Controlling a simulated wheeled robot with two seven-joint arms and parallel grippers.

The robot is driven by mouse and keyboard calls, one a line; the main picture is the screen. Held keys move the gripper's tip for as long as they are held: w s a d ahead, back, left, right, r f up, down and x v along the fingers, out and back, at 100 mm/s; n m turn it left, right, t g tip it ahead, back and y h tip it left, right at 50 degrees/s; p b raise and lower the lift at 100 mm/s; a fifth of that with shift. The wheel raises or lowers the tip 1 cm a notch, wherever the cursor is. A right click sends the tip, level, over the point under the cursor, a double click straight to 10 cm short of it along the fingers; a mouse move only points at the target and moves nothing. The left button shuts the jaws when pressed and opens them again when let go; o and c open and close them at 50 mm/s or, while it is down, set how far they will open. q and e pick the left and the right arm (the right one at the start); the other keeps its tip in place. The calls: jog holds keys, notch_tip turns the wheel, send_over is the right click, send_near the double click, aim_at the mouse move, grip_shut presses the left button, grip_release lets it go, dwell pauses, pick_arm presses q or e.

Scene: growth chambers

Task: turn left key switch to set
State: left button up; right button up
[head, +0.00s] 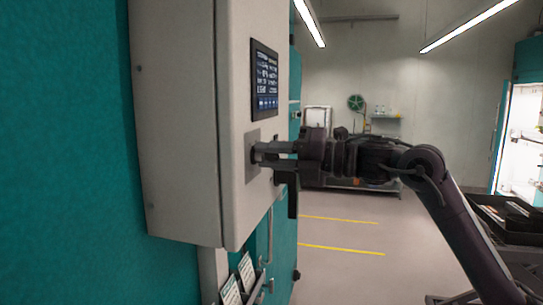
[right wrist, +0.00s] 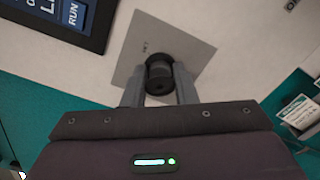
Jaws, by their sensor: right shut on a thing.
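The key switch (right wrist: 159,76) is a dark round knob on a grey square plate (right wrist: 196,46), seen in the right wrist view. In the head view the plate (head: 252,172) is on the front of the light control box (head: 238,208), below the screen. My right gripper (right wrist: 159,88) has its two fingers on either side of the knob and is shut on it. In the head view the right gripper (head: 262,152) reaches the plate from the right, and its fingers hide the switch. The knob's marking is too small to read. My left gripper is not in view.
A dark display screen (head: 264,79) is above the plate. The box hangs on a teal chamber wall (head: 65,150). Labelled cards (head: 231,291) hang below the box. Open floor (head: 335,230) with yellow lines lies to the right.

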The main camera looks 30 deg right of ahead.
jog(key=m, duration=0.5)
jog(key=shift+f+b, duration=0.1)
jog(key=shift+b, duration=0.2)
jog(key=m, duration=0.6)
jog(key=shift+m, duration=0.4)
jog(key=o, duration=1)
